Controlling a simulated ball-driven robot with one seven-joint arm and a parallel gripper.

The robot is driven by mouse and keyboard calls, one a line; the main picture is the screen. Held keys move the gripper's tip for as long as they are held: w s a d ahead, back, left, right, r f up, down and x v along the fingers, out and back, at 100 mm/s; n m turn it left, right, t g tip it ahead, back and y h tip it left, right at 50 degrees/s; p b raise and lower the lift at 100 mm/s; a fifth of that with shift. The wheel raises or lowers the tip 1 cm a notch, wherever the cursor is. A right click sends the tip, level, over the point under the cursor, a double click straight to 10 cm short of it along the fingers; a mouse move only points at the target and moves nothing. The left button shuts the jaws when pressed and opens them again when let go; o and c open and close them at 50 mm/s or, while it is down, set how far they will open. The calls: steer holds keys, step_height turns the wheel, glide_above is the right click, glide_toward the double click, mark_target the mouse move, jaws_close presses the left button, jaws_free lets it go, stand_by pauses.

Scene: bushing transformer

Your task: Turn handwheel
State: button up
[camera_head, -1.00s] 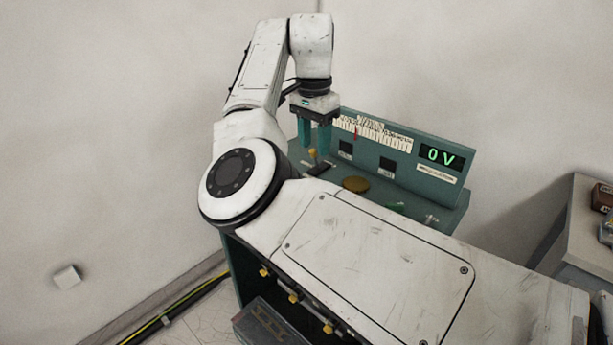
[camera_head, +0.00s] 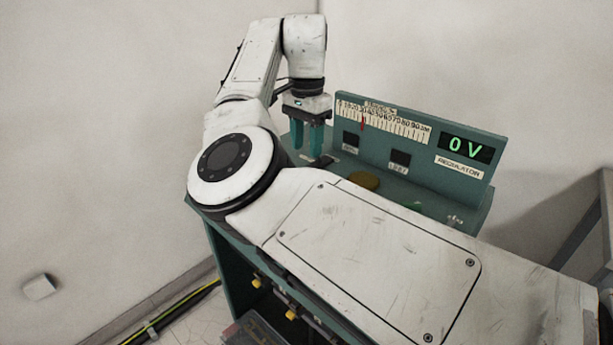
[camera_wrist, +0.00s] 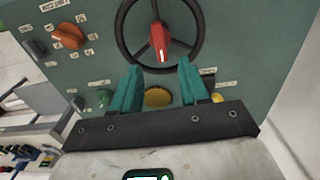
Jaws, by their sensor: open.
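The handwheel (camera_wrist: 124,30) is a black spoked ring on the green panel, at the top of the wrist view and partly cut off by its edge. A red handle or pointer (camera_wrist: 160,42) sits at its hub. My gripper (camera_wrist: 160,66) has two teal fingers, spread apart and empty, with their tips showing just below the wheel's lower rim. I cannot tell how far the tips are from the panel. In the head view my gripper (camera_head: 307,148) points down over the left part of the green console (camera_head: 455,211). I cannot make out the handwheel there.
An orange knob (camera_wrist: 68,37), a green button (camera_wrist: 105,97) and a yellow disc (camera_wrist: 158,97) are on the panel. The upright back panel (camera_head: 478,182) carries a scale and a "0 V" display (camera_head: 467,148). A grey table (camera_head: 594,225) stands at the right.

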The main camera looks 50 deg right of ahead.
step_height(320, 180, down, 9)
stand_by(0.4)
jaws_close()
stand_by(0.4)
